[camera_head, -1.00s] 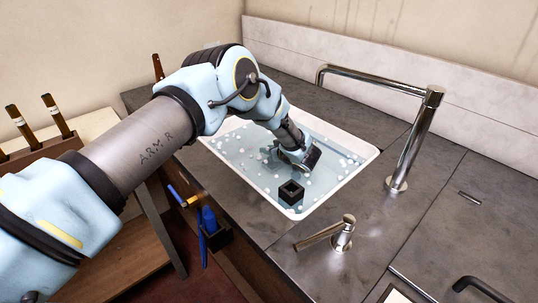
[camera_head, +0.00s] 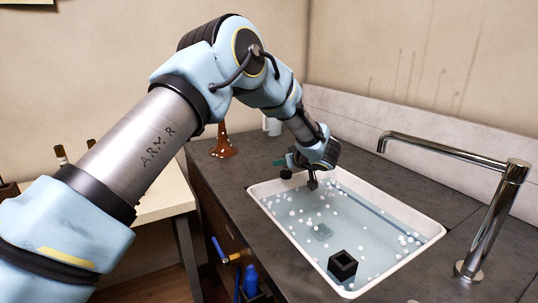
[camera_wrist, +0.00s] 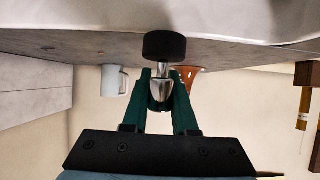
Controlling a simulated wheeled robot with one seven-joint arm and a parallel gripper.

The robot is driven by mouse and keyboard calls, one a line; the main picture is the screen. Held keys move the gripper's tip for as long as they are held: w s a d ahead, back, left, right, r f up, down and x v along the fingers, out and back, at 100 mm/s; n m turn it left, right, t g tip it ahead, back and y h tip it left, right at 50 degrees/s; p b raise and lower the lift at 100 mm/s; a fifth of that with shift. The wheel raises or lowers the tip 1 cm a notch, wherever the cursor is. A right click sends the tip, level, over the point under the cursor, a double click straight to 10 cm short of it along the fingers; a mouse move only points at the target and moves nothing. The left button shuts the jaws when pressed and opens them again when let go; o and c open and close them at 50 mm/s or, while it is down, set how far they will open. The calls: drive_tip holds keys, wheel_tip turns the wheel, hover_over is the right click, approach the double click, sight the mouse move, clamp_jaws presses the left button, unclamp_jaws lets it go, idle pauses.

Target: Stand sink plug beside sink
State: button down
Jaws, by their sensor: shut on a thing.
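The sink plug is a black disc with a shiny metal stem (camera_wrist: 164,46). My gripper (camera_wrist: 163,88) is shut on the stem with its green fingers, and the disc stands clear of the fingertips. In the head view, my gripper (camera_head: 290,161) points left at the sink's far left corner, with the black plug (camera_head: 286,173) just under its fingers. The plug looks to be over the counter just outside the rim; whether it touches is unclear. The white-rimmed sink (camera_head: 268,205) holds water and floating white bits.
A brown cone-shaped object (camera_head: 222,146) and a pale mug (camera_wrist: 113,81) stand on the counter beyond the plug. A hollow black block (camera_head: 342,265) sits in the sink. A chrome tap (camera_head: 495,215) rises at right. The dark counter (camera_head: 225,170) left of the sink has bare room.

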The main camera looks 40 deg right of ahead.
drive_tip(key=w+a+r+n+y+b, duration=0.1)
drive_tip(key=w+a+r+n+y, duration=0.2)
drive_tip(key=w+a+r, duration=0.75)
drive_tip(key=f, duration=0.3)
drive_tip(key=w+a+f+p, duration=0.1)
drive_tip(key=f, duration=0.7)
drive_tip(key=shift+w+a+f, duration=0.15)
drive_tip(key=shift+w+a, duration=0.1)
drive_tip(key=shift+f, duration=0.15)
drive_tip(key=c, duration=0.7)
unclamp_jaws()
